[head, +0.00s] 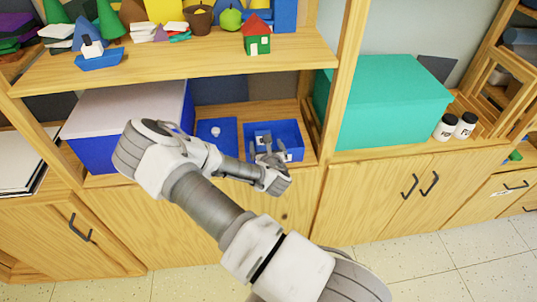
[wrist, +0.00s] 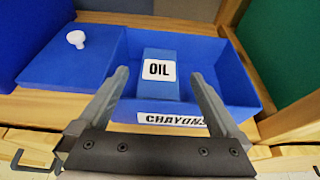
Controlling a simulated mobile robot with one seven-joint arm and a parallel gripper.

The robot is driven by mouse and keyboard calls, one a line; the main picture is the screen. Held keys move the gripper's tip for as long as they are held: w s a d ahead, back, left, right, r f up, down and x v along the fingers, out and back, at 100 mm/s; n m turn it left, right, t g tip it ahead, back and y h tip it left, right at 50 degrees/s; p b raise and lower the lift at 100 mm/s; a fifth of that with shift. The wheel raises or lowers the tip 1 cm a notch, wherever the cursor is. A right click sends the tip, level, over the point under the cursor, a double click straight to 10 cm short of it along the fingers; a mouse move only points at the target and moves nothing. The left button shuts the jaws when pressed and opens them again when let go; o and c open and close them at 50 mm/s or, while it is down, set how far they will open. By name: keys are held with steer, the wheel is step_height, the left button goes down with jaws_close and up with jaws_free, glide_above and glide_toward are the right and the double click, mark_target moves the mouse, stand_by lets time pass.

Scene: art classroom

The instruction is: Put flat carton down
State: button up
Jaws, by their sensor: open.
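In the head view this blue box (head: 293,129) sits on the lower shelf, partly hidden by my gripper. My gripper (head: 268,146) is open over the front of the box. In the wrist view its two fingers (wrist: 161,84) stand apart to the left and right of the carton, with visible gaps on both sides. I cannot tell how deep the fingertips reach.
A blue lid with a white knob (wrist: 75,40) lies left of the box. A large blue box with a pale top (head: 130,103) stands farther left. A teal box (head: 385,105) stands right, past an upright post. The upper wooden shelf (head: 180,60) overhangs behind my arm.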

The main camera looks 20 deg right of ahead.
steer(key=s+a+r+m+g+h, duration=0.1)
steer(key=s+a+r+m+g, duration=0.15)
steer(key=s+m, duration=0.65)
steer(key=s+a+r+m+g+y, duration=0.2)
steer(key=s+a+r+m, duration=0.15)
steer(key=r+m, duration=0.45)
steer(key=s+a+r+m+g+y, duration=0.25)
steer(key=a+r+m, duration=0.25)
steer(key=r+m, duration=0.3)
steer(key=s+a+r+m, duration=0.1)
steer(key=s+r+m, duration=0.6)
steer(key=s+r, duration=0.6)
steer(key=s, duration=0.2)
steer(key=shift+s+a+r+m+g+b, duration=0.15)
steer(key=shift+s+a+m+g+b, duration=0.15)
steer(key=shift+s+a+m, duration=0.1)
